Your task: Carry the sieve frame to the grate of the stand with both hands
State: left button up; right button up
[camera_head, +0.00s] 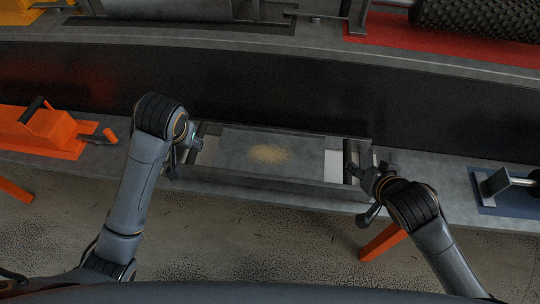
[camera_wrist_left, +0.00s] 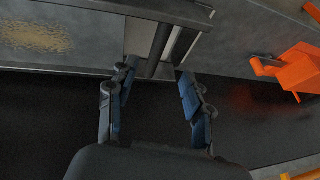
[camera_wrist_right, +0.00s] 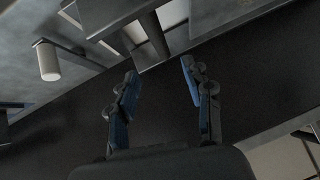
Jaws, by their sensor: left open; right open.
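The sieve frame (camera_head: 262,184) appears to be the grey rectangular frame on the near bench in the head view, with a patch of sandy grains (camera_head: 268,153) on its flat middle. My left gripper (camera_head: 186,146) is open at its left end. In the left wrist view, a dark end bar (camera_wrist_left: 160,48) lies just beyond the open fingers (camera_wrist_left: 158,75). My right gripper (camera_head: 367,172) is open at the right end. In the right wrist view, a similar bar (camera_wrist_right: 154,35) lies just beyond the open fingers (camera_wrist_right: 160,72). I cannot tell which structure is the stand with the grate.
An orange device (camera_head: 45,128) sits left on the near bench, and a metal piece on a blue mat (camera_head: 492,198) at right. Beyond a dark gap (camera_head: 270,88), a far bench holds a grey metal structure (camera_head: 180,10) and a dark textured roller on a red mat (camera_head: 420,38).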

aim_at(193, 150)
pick_arm(q)
jog(key=shift+f, duration=0.1)
jog(key=x, duration=1.3)
jog(key=shift+w+f, duration=0.15)
jog(key=shift+f, duration=0.2)
pick_arm(e)
jog(key=x, duration=1.4)
jog(key=shift+s, duration=0.1)
pick_arm(q)
grip_shut()
pick_arm(e)
grip_shut()
pick_arm(q)
jog(key=shift+w+r, duration=0.1)
jog(key=shift+r, duration=0.2)
pick_arm(e)
jog(key=shift+r, duration=0.3)
